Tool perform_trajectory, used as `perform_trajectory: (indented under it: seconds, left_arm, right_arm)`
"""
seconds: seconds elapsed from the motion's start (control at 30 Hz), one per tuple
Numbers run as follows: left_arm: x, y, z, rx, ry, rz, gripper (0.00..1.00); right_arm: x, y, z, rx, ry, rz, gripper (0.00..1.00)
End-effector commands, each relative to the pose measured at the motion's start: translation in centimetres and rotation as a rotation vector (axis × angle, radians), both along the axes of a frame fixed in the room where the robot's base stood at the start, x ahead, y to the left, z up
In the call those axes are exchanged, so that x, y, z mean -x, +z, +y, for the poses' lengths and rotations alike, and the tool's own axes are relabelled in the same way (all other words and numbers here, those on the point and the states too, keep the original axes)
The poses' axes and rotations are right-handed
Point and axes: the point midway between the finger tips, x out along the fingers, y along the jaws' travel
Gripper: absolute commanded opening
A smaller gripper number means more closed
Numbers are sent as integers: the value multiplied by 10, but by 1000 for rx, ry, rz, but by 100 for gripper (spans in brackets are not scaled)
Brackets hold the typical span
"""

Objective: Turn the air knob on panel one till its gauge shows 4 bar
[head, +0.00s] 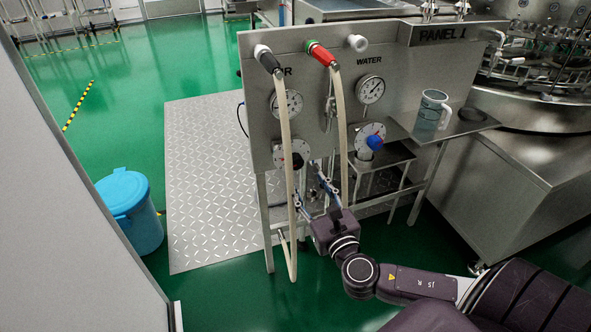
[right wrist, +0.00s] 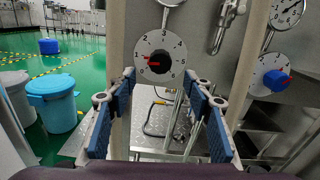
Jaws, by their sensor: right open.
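Panel one (head: 325,130) is a steel board marked "PANEL 1". The air gauge (head: 287,105) is on its left, partly covered by a hose; I cannot read its needle. Below it is the black air knob (head: 298,160) on a numbered white dial. In the right wrist view the air knob (right wrist: 159,62) shows its red pointer aimed left, at the low numbers. My right gripper (head: 314,194) is open and empty, in front of and slightly below the knob. In the wrist view its blue-padded fingers (right wrist: 164,88) stand apart, below the dial. My left gripper is out of view.
Two pale hoses (head: 341,125) hang down the panel's front, close to the gripper. The water gauge (head: 371,89) and blue water knob (head: 375,142) are to the right. A mug (head: 431,110) stands on the side shelf. A blue bin (head: 133,212) stands left.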

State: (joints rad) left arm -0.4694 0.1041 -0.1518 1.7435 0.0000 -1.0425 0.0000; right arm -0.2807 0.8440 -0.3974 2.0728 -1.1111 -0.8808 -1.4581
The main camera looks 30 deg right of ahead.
Motion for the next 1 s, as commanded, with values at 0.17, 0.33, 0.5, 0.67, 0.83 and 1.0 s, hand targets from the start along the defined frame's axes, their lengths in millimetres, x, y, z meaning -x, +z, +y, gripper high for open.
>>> perform_trajectory:
  seconds: [0.17,0.33,0.5,0.67,0.83,1.0]
  left_arm:
    - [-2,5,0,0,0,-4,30]
    - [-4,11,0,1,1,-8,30]
    - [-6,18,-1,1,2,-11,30]
    - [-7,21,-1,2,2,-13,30]
    - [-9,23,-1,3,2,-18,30]
    - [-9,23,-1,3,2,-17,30]
  right_arm:
    - [-19,1,-5,-1,-2,-4,47]
    - [-44,1,-11,-1,-2,-3,47]
    - [-63,0,-16,-3,-1,0,47]
    - [-72,0,-18,-3,0,1,47]
    - [-74,-1,-18,-4,0,2,47]
    - [-73,-1,-18,-5,0,2,41]
